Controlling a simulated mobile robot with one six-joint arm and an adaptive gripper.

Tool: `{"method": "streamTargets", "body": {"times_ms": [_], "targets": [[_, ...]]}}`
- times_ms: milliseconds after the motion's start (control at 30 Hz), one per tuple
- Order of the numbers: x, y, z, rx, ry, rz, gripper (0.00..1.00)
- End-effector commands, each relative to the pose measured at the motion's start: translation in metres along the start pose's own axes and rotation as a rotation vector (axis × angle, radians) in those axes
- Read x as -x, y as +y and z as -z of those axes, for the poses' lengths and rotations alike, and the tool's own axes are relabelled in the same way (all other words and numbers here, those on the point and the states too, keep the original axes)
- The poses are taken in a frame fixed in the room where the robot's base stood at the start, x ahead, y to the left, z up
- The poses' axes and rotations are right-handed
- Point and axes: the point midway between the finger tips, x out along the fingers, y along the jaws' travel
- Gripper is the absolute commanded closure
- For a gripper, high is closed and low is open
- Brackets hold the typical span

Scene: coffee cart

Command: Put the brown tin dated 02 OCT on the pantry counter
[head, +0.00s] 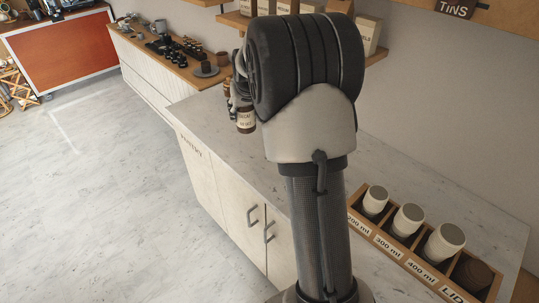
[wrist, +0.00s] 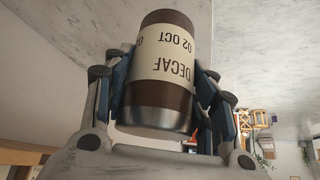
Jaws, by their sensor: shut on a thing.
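A brown tin (wrist: 161,95) with a cream label reading "DECAF" and "02 OCT" is held between the fingers of my gripper (wrist: 163,88) in the wrist view. The label appears upside down there. In the head view the same tin (head: 245,121) hangs upright beside my arm, over the far left part of the pantry counter (head: 215,110). My gripper (head: 238,100) is partly hidden behind my arm. I cannot tell from these views how far the tin's base is from the counter.
A wooden cup holder (head: 408,258) with several compartments, marked 200 ml, 300 ml, 400 ml and lids, stands at the counter's near right. A shelf (head: 376,56) with packages is on the wall. Another counter (head: 150,45) with cups lies beyond. The counter's middle left is bare.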

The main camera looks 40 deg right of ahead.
Motion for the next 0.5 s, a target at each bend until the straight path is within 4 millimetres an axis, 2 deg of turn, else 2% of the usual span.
{"method": "streamTargets", "body": {"times_ms": [33,100,200,367,500], "targets": [[-0.002,0.026,0.015,-0.029,0.004,-0.017,0.81],[-0.001,0.053,0.028,-0.059,0.005,-0.031,0.81],[0.001,0.079,0.04,-0.085,0.004,-0.043,0.81],[-0.002,0.097,0.043,-0.103,0.002,-0.051,0.81],[-0.026,0.098,0.028,-0.104,-0.001,-0.05,0.81]]}}
